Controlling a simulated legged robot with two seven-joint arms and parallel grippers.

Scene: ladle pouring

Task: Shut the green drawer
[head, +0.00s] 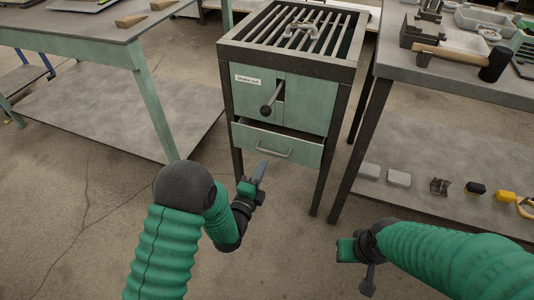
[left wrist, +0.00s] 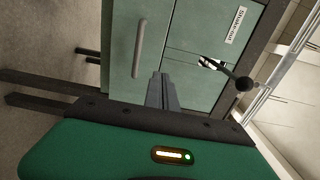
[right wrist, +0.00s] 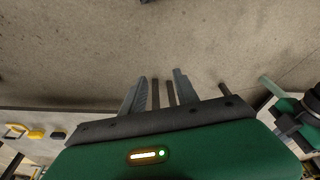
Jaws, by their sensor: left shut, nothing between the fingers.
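The green drawer (head: 255,144) is low in a green cabinet with a dark frame. It stands partly out, with a dark gap showing above its front. Its bar handle (head: 272,153) is on the front and also shows in the left wrist view (left wrist: 139,48). My left gripper (head: 264,164) is shut and empty, its fingertips close to the drawer front, below the handle in the head view. I cannot tell whether they touch it. In the left wrist view its fingers point at the green fronts. My right gripper (right wrist: 159,75) is open and empty, low over the floor.
A dark lever (head: 271,98) sticks out of the cabinet above the drawer, and a grate (head: 300,27) tops it. A green-legged table (head: 75,38) stands left. A workbench (head: 440,70) with a mallet stands right, with several items on its lower shelf.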

